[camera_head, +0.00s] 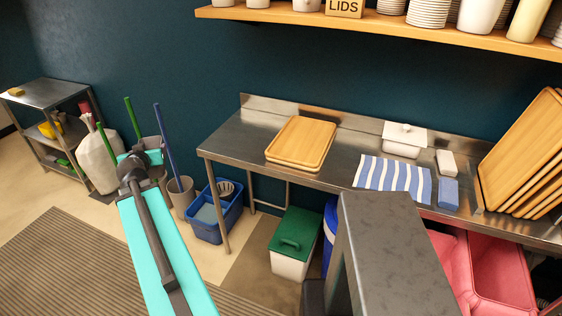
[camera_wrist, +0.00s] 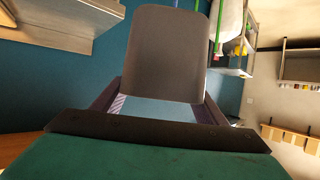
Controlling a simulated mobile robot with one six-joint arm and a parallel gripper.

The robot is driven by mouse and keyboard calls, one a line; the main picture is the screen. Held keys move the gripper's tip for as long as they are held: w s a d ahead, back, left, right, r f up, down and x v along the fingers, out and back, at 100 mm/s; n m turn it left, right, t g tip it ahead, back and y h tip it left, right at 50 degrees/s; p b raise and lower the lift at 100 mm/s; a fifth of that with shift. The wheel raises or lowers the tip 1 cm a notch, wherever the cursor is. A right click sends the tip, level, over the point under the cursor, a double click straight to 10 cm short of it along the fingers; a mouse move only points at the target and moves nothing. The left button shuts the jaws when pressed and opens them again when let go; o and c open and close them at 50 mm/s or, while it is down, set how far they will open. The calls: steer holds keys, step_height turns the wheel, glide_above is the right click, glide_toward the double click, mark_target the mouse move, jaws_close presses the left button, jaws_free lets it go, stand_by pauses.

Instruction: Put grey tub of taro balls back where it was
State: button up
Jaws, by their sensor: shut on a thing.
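In the wrist view, a plain grey, round-cornered body (camera_wrist: 170,50), which I take to be the grey tub, fills the upper middle. My gripper (camera_wrist: 164,100) is shut on it, with dark jaw parts at either side of its lower end. Its contents and opening cannot be seen. In the head view my turquoise arm reaches up from the bottom edge at left of centre. The gripper and the tub cannot be made out there.
A steel counter (camera_head: 352,150) holds a wooden tray (camera_head: 302,142), a white lidded container (camera_head: 404,138) and a striped cloth (camera_head: 394,181). A shelf (camera_head: 400,30) runs above. A blue caddy (camera_head: 216,214), green-lidded bin (camera_head: 294,245) and steel cart (camera_head: 47,93) stand on the floor.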

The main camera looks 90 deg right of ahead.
steer(key=s+d+f+m+g, duration=0.1)
steer(key=s+d+m+g, duration=0.15)
steer(key=s, duration=0.85)
steer(key=s+d+f+m+g, duration=0.15)
steer(key=s+d, duration=0.25)
steer(key=s, duration=0.8)
steer(key=s+d+f+m+g, duration=0.1)
steer(key=s+d+m+g, duration=0.15)
steer(key=s, duration=0.85)
steer(key=s+a+f+m+g+y, duration=0.1)
steer(key=s+a+m+g, duration=0.1)
steer(key=s, duration=0.8)
steer(key=s+a+f+m+g+y, duration=0.1)
steer(key=s+a+g, duration=0.1)
steer(key=s, duration=0.9)
steer(key=s+a+f+m+g+y+p, duration=0.1)
steer(key=s+a+m+g, duration=0.1)
steer(key=s, duration=0.9)
steer(key=shift+a+m+g, duration=0.35)
steer(key=shift+a, duration=0.05)
steer(key=shift+f, duration=0.1)
